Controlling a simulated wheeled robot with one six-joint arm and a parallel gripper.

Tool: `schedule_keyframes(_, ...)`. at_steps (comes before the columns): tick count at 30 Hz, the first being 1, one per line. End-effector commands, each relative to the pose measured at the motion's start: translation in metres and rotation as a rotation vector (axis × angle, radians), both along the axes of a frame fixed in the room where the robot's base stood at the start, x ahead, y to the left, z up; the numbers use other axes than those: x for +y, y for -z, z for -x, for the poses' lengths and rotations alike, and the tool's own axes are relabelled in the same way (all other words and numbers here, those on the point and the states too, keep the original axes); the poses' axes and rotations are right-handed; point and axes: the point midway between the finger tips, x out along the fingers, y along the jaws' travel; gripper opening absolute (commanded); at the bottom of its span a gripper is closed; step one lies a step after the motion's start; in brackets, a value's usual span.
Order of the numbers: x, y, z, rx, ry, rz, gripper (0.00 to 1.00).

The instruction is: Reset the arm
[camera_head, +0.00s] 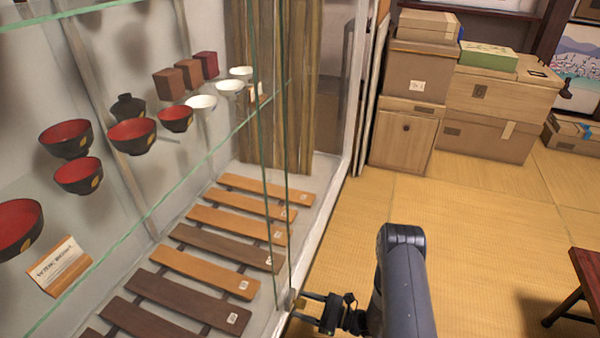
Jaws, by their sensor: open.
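My gripper (309,305) is at the bottom middle, at the end of my dark grey arm (405,285). Its fingers point left, towards the glass edge of the display case (315,238). The jaws are open. A small brownish piece shows near the fingertips at the case's edge; I cannot tell whether they touch it.
Behind the glass, red-and-black bowls (132,136) and white bowls (230,89) stand on a glass shelf above wooden boards (205,270). Cardboard boxes (415,80) are stacked at the back. A dark red table (588,270) is at right. The tatami floor (480,220) between is clear.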

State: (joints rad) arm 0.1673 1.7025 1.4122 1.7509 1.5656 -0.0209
Motion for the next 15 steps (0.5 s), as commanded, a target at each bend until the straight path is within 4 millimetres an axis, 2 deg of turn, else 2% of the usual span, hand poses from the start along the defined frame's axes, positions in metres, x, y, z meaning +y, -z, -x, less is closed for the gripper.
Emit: schedule_keyframes(15, -0.0014, -0.0009, -0.0005, -0.401, 0.001, 0.145, 0.53)
